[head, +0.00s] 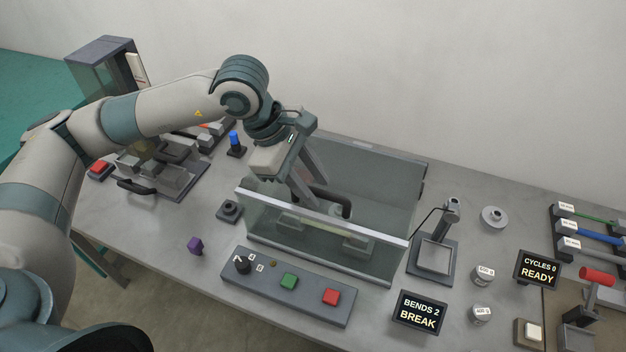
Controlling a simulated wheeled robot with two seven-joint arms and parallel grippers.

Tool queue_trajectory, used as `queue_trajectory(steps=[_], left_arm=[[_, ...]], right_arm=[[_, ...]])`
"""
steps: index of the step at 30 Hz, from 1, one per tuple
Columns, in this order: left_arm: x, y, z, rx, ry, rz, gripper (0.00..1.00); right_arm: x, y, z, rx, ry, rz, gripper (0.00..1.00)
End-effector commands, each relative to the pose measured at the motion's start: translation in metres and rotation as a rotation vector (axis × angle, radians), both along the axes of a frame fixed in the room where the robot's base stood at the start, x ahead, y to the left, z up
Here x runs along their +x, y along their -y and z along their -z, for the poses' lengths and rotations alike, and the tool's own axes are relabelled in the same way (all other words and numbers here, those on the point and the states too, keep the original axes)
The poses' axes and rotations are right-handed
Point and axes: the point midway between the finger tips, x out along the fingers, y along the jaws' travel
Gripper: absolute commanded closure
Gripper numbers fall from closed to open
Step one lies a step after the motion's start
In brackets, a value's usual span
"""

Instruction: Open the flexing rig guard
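The flexing rig guard (390,258) is a clear box with a pale strip along its upper front edge, at the middle of the table. Rig parts show through its panels. My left gripper (314,192) reaches down from the upper left over the guard, behind the pale strip. Its two fingers look apart. A dark curved bar (341,203) is right beside the fingertips. I cannot tell whether the fingers touch it. My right gripper is out of view.
A control panel (300,304) with a knob, green button and red button lies in front of the guard. A small stand (433,257) is close on its right. Displays read "BENDS 2 BREAK" (419,312) and "CYCLES 0 READY" (537,270).

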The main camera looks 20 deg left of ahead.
Motion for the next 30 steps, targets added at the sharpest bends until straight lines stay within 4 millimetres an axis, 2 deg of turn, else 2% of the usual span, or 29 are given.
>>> queue_trajectory(steps=[6,7,11,22,30], left_arm=[[0.000,0.000,0.000,0.000,0.000,0.000,0.67],[0.000,0.000,0.000,0.000,0.000,0.000,0.70],[0.000,0.000,0.000,0.000,0.000,0.000,1.00],[0.002,0.001,-0.005,0.000,-0.017,0.000,1.00],[0.009,0.007,-0.028,0.003,-0.111,-0.001,1.00]], right_arm=[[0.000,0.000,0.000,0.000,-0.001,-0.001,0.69],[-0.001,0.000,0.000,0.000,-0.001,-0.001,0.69],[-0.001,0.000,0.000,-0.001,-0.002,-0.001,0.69],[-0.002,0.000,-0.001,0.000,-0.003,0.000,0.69],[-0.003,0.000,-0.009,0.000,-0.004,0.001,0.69]])
